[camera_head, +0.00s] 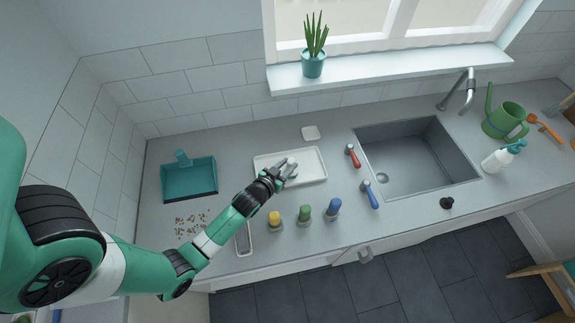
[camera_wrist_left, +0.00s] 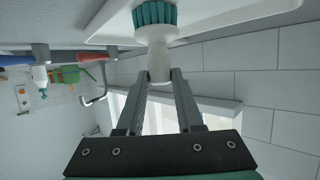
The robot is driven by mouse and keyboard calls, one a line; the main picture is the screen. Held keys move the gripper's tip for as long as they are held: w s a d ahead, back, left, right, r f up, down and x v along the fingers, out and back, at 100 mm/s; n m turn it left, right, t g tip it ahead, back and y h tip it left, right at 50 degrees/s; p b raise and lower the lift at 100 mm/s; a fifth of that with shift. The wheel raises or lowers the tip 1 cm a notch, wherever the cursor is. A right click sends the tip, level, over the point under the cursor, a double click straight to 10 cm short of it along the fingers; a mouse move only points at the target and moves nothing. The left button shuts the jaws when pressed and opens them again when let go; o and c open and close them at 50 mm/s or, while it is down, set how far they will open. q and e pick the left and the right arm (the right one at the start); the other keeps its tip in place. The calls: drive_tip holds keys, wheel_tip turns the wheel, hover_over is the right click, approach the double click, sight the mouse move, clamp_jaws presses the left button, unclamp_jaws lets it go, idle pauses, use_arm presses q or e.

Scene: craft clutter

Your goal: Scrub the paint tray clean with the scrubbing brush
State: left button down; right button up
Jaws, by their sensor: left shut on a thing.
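The white paint tray (camera_head: 315,164) lies on the grey counter below the window. Its pale rim also shows along the top of the left wrist view (camera_wrist_left: 240,22). My left gripper (camera_head: 285,170) is over the tray in the head view. In the left wrist view, the gripper (camera_wrist_left: 160,82) is shut on the white handle of the scrubbing brush (camera_wrist_left: 155,52). The brush's teal bristles face the tray; I cannot tell whether they touch it. In the head view the brush is mostly hidden by the gripper. My right gripper is not in view.
A teal dustpan (camera_head: 188,180) and scattered brown crumbs (camera_head: 190,222) are at left. Yellow (camera_head: 274,219), green (camera_head: 304,213) and blue (camera_head: 333,208) jars stand in front. Red (camera_head: 352,155) and blue-handled (camera_head: 370,195) tools lie by the sink (camera_head: 420,165). A white sponge-like block (camera_head: 311,132) lies behind the tray.

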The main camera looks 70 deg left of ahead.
use_arm(q)
drive_tip(key=shift+f, duration=0.15)
drive_tip(key=shift+a, duration=0.1)
drive_tip(key=shift+w+a+p, duration=0.1)
drive_tip(key=shift+a+p, duration=0.4)
drive_tip(key=shift+a, duration=0.1)
drive_tip(key=shift+w+a, duration=0.1)
drive_tip(key=shift+a, duration=0.7)
